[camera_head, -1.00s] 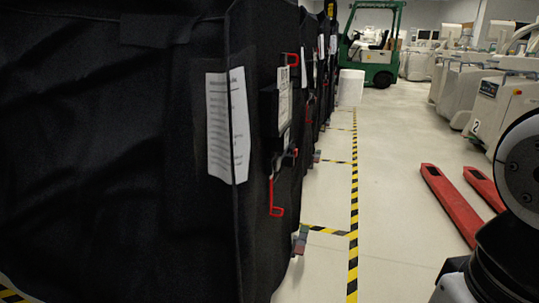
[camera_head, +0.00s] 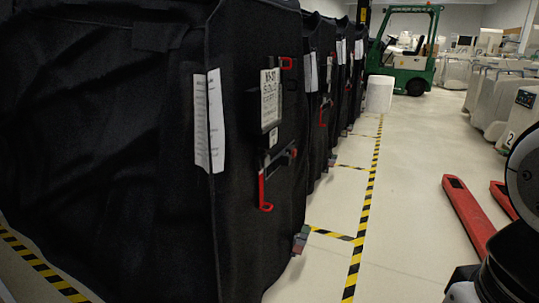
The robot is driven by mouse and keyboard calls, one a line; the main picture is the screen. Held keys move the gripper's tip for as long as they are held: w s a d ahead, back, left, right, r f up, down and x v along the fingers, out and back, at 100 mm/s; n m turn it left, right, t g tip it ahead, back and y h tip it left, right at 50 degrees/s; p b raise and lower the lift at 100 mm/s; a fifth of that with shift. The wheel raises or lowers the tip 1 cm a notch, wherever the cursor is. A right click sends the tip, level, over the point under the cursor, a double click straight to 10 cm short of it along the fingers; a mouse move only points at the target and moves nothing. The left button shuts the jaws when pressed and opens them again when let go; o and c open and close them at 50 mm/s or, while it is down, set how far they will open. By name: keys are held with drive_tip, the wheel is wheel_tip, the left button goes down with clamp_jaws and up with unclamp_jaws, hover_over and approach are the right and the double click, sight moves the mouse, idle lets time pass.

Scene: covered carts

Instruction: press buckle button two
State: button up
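The nearest cart (camera_head: 120,150) is under a black fabric cover that fills the left half of the view. On its right-hand face hangs a label holder (camera_head: 270,97) with printed text. A red clip (camera_head: 286,63) sits at its upper right. Below it is a dark buckle (camera_head: 279,160) with a red strap or handle (camera_head: 263,191) hanging down. I cannot make out separate buckle buttons. A white paper sheet (camera_head: 209,120) is fixed round the cover's corner. My gripper is not in view; only part of my arm shows at the right edge.
More black covered carts (camera_head: 328,80) stand in a row behind. Yellow-black floor tape (camera_head: 360,230) runs along the aisle. Red pallet forks (camera_head: 468,213) lie to the right. A green forklift (camera_head: 408,50) and a white cylinder (camera_head: 379,93) stand farther back. The aisle floor between is clear.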

drive_tip(key=shift+c, duration=0.6)
clamp_jaws()
idle(0.6)
